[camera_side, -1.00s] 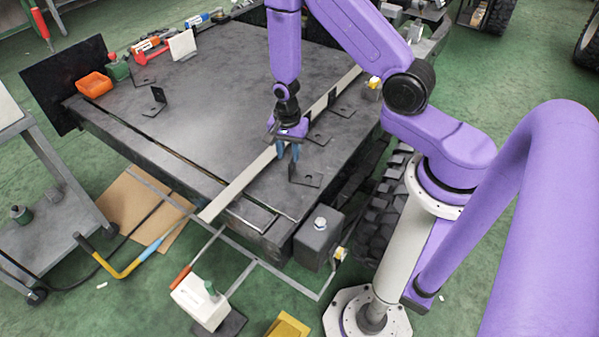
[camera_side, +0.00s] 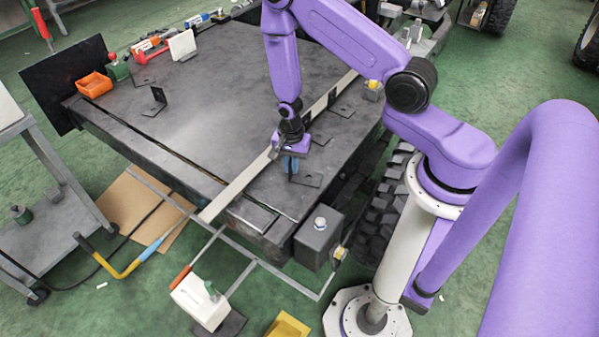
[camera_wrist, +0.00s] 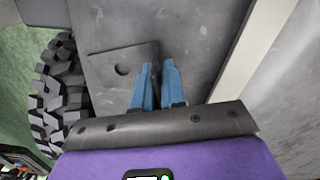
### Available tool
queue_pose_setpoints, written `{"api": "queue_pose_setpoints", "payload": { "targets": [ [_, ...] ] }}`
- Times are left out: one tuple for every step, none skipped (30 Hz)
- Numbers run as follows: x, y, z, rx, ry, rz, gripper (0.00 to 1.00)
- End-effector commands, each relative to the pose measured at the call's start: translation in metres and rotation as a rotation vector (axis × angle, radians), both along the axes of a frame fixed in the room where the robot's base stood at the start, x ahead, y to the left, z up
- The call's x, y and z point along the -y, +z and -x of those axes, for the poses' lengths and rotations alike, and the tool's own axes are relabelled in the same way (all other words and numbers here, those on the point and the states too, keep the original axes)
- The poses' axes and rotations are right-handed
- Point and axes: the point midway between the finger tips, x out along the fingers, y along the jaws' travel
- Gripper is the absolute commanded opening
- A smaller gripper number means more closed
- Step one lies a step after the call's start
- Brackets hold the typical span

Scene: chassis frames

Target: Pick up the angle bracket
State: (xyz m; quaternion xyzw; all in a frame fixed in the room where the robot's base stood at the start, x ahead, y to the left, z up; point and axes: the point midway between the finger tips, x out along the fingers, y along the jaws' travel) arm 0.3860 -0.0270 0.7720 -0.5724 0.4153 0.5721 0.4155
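The angle bracket is a dark grey L-shaped plate with a round hole in its flat leg. It lies on the grey chassis deck, near the front right edge in the side view (camera_side: 309,180). In the wrist view, its flat leg (camera_wrist: 108,62) reaches left from the fingers. My gripper (camera_side: 291,168) points down at the bracket's upright leg. In the wrist view, the two blue fingers (camera_wrist: 157,80) stand close together on either side of that thin upright leg and appear shut on it. The fingers hide most of the upright leg. The flat leg still appears to rest on the deck.
A long pale rail (camera_side: 245,178) runs along the deck just left of the gripper. More dark brackets lie on the deck, one (camera_side: 341,109) behind and one (camera_side: 155,103) at the left. A grey block (camera_side: 318,240) and a tyre (camera_side: 366,200) stand off the deck's right edge.

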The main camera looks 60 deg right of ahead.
Motion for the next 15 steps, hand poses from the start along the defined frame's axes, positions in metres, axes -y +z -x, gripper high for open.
{"api": "queue_pose_setpoints", "payload": {
  "targets": [
    [0.0,0.0001,0.0001,0.0,0.0,0.0,0.0],
    [0.0,0.0001,0.0001,0.0,0.0,0.0,0.0],
    [0.0,0.0001,0.0001,0.0,0.0,0.0,0.0],
    [0.0,0.0001,0.0,0.0,0.0,0.0,0.0],
    [0.0,0.0003,0.0,0.0,0.0,0.0,0.0],
    [0.0,0.0003,-0.0001,0.0,0.0,0.0,0.0],
    [0.0,0.0003,-0.0001,0.0,0.0,0.0,0.0],
    [0.0,0.0003,0.0,0.0,0.0,0.0,0.0],
    [0.0,0.0004,-0.0001,0.0,0.0,0.0,0.0],
    [0.0,0.0004,0.0,0.0,0.0,0.0,0.0],
    [0.0,0.0006,-0.0001,0.0,0.0,0.0,0.0],
    [-0.0001,0.0012,-0.0002,0.0,0.0,0.0,0.0],
    [0.0,0.0018,-0.0002,0.0,0.0,0.0,0.0],
    [0.0,0.0027,-0.0003,0.001,0.0,0.0,0.0],
    [0.0001,0.0042,-0.0004,0.001,0.0,0.0,0.0]
  ]
}}
